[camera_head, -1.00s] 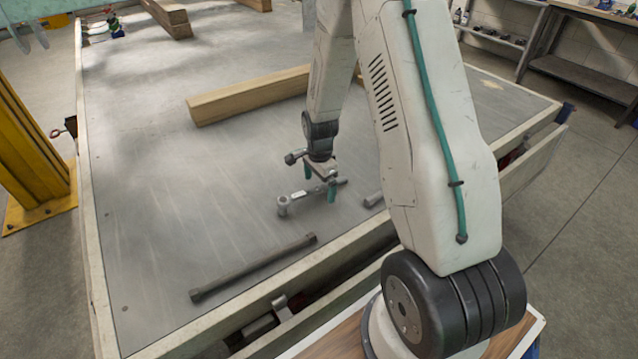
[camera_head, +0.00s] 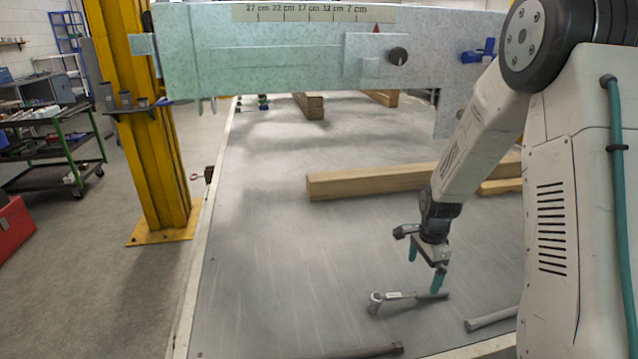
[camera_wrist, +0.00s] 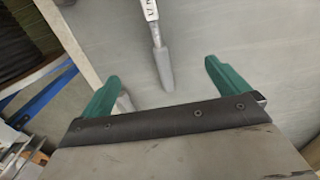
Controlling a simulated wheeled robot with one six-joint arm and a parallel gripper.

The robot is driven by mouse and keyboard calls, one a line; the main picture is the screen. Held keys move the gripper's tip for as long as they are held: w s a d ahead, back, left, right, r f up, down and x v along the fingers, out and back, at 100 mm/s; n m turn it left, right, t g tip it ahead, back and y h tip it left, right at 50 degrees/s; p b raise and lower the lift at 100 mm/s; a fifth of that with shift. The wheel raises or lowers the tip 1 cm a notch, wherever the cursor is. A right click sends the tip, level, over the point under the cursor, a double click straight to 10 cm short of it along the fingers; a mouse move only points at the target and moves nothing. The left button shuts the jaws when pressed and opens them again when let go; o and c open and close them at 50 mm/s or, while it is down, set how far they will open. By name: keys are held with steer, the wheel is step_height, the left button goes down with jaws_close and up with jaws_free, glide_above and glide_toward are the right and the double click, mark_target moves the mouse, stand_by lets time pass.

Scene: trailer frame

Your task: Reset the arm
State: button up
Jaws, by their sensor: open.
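My gripper (camera_head: 424,266) hangs down over the grey trailer bed (camera_head: 260,260), with its two green fingers apart and nothing between them. A torque wrench (camera_head: 398,296) with a round head lies on the bed under the fingers. In the wrist view the green fingers (camera_wrist: 160,85) are spread wide, and the end of the wrench (camera_wrist: 158,50) shows beyond them on the bed. The wrench lies apart from the fingers in that view. My arm comes down from the upper right in the head view.
Dark bars lie at the bed's near edge (camera_head: 370,351) and at right (camera_head: 490,318). A wooden beam (camera_head: 370,182) lies behind my gripper. A pale metal frame with a centimetre scale (camera_head: 313,12) spans the top. A yellow post (camera_head: 150,160) stands left of the bed.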

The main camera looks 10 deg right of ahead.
steer(key=shift+s+a+n+g, duration=0.15)
steer(key=shift+s+n+g, duration=0.15)
steer(key=shift+s+n, duration=0.3)
steer(key=s+a+r+n, duration=0.4)
steer(key=s+r+n, duration=0.1)
steer(key=s+r, duration=0.4)
steer(key=s+a+r+n+t, duration=0.1)
steer(key=s+a+r+n, duration=0.4)
steer(key=s+r, duration=0.4)
steer(key=s+a+r+n+t, duration=0.1)
steer(key=s+a+r+n, duration=0.3)
steer(key=s+r, duration=0.5)
steer(key=n, duration=0.2)
steer(key=shift+s+a+n, duration=0.2)
steer(key=shift+a+n, duration=0.05)
steer(key=shift+n, duration=0.15)
